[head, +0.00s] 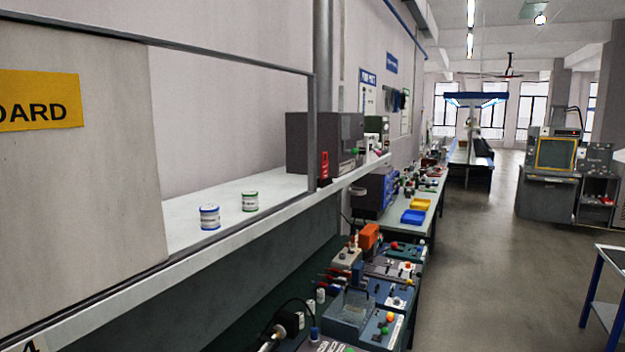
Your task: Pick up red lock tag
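A red lock tag (325,166) with pale markings stands upright at the far right part of the white shelf (190,208), in front of a dark grey box (297,143). It is close to the thin grey frame post (312,130); I cannot tell whether it touches the box. My gripper is not in view.
Two small white cans, one with blue bands (209,217) and one with green bands (250,201), stand on the shelf. A grey panel (90,190) covers the shelf's left part. A lower bench holds pump equipment (350,310).

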